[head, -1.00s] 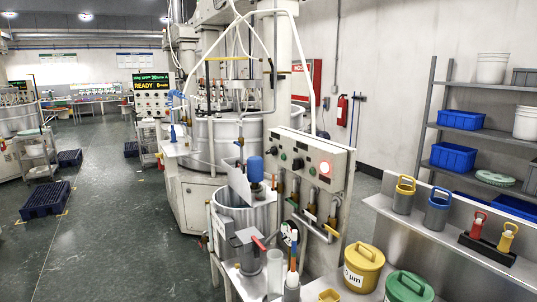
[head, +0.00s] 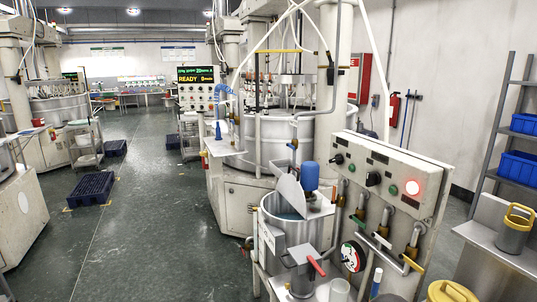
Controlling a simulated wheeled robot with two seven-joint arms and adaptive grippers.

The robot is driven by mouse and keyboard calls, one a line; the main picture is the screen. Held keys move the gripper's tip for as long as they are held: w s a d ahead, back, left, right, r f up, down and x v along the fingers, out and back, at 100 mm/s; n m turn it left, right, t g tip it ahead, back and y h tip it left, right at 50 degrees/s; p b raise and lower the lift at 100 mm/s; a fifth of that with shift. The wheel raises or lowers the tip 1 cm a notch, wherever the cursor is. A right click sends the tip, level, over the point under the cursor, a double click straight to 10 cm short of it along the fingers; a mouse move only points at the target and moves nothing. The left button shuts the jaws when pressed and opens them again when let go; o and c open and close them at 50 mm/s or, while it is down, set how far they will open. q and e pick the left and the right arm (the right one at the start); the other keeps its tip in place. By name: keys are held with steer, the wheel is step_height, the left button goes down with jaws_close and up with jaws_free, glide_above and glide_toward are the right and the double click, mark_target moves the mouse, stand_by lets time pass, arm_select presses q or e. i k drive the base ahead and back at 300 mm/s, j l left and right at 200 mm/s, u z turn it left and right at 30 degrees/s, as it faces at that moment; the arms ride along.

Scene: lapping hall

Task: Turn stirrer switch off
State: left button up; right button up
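A pale grey control box (head: 425,205) stands at the right of centre, above a steel tank (head: 290,225). Its sloped face carries two black rotary switches, a left one (head: 338,159) and a larger one (head: 373,179). The labels are too small to read, so I cannot tell which is the stirrer switch. A blue motor (head: 310,176) sits over the tank. Neither of my grippers is in view.
Pipes with brass valves (head: 385,222) run below the box. A red-handled grey fitting (head: 305,258) sits in front of the tank. A yellow-lidded bucket (head: 452,291) and a yellow-handled can (head: 514,230) stand at lower right. The floor aisle (head: 140,220) at left is largely clear.

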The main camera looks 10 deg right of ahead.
mark_target(338, 159)
steer(key=i+j+u, duration=0.1)
steer(key=i, duration=0.4)
steer(key=i+j+u, duration=0.1)
steer(key=i+j, duration=0.15)
steer(key=i, duration=0.25)
steer(key=i+j+u, duration=0.1)
steer(key=i, duration=0.4)
